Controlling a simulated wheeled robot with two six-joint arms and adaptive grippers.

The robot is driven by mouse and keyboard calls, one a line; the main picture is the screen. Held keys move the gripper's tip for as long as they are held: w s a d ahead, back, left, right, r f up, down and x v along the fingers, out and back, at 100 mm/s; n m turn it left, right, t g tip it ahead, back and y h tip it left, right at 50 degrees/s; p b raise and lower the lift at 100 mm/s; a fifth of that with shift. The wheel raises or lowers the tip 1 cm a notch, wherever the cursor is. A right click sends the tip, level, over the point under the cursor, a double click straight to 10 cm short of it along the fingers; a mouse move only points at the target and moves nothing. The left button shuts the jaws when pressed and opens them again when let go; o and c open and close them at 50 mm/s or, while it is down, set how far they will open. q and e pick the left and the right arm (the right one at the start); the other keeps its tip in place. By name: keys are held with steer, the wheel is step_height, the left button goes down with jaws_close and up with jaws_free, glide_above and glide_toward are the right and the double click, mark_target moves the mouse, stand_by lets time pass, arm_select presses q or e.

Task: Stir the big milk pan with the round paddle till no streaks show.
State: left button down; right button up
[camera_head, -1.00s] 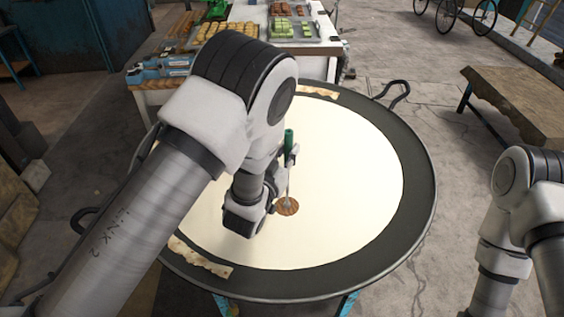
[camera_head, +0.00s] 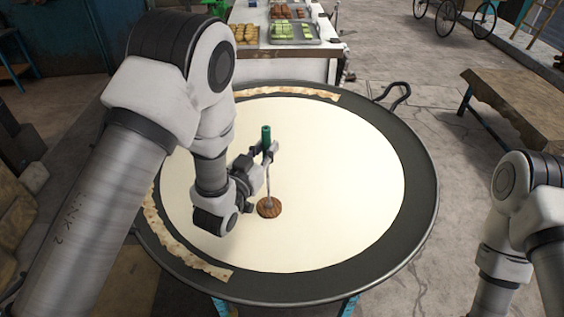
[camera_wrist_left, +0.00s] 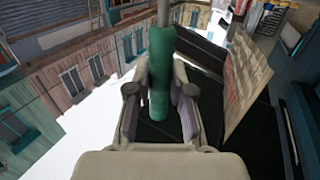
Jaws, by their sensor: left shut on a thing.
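The big milk pan (camera_head: 408,240) is a wide dark round pan filled with pale cream milk (camera_head: 330,185). The milk looks even in colour, with no streaks that I can make out. The round paddle (camera_head: 268,208) has a brown wooden disc at the milk surface, left of the pan's middle, a thin rod and a green handle. My left gripper (camera_head: 268,152) is shut on the green handle, which also shows between the fingers in the left wrist view (camera_wrist_left: 160,75). The paddle stands nearly upright. My right gripper is out of view; only its arm shows at right.
Tan crusted strips (camera_head: 180,245) lie along the pan's left and far rim. A loop handle (camera_head: 394,93) sticks out at the far right. A table with trays of sweets (camera_head: 295,32) stands behind, and a wooden bench (camera_head: 520,100) at right. The milk's right half is clear.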

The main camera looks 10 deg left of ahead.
mark_target(265, 130)
arm_select(q)
steer(key=shift+r+p, duration=2.05)
steer(key=shift+r, duration=1.65)
step_height(265, 130, up, 2)
steer(key=shift+r+p, duration=0.1)
steer(key=shift+p, duration=0.6)
steer(key=shift+r, duration=0.35)
steer(key=shift+s+r, duration=0.1)
steer(key=shift+r, duration=0.2)
